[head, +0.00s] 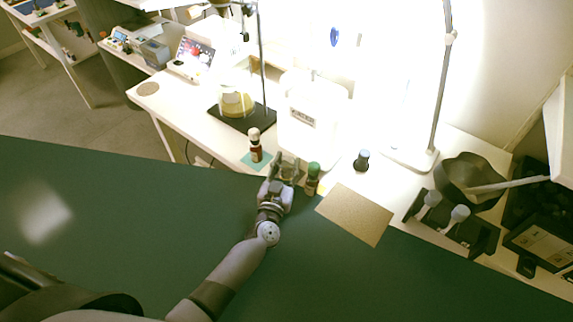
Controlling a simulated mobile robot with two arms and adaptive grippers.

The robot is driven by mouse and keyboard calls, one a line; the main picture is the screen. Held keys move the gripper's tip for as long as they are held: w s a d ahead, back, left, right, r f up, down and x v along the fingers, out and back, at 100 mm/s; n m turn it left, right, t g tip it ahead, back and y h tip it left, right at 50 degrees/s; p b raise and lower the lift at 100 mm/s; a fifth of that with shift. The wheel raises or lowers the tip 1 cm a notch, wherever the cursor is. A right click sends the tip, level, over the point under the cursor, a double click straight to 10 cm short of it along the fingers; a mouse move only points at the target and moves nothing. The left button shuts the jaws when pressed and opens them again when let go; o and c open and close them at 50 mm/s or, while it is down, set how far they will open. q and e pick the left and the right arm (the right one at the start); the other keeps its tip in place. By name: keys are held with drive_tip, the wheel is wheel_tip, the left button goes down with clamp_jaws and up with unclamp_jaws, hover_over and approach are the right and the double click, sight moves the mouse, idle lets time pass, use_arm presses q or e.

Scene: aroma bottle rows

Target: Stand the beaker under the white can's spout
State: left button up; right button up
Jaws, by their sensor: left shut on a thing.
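The white can (322,128) stands near the middle of the white table, washed out by bright light, with a small label on its front. Its spout is hard to make out. My left gripper (286,168) is at the table's front edge, just in front of the can. It is shut on a small, pale thing that seems to be the beaker, mostly hidden by the fingers. I cannot tell whether the beaker touches the table. My right gripper is not in view.
A dark-capped jar (361,160), a brown board (355,214) and a black bowl (470,178) are further right. A flask (237,102) stands behind left.

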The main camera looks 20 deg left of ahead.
use_arm(q)
drive_tip(key=o, duration=1)
drive_tip(key=shift+r, duration=0.2)
drive_tip(key=s, duration=1.2)
drive_tip(key=shift+d, duration=0.25)
drive_tip(key=shift+f, duration=0.1)
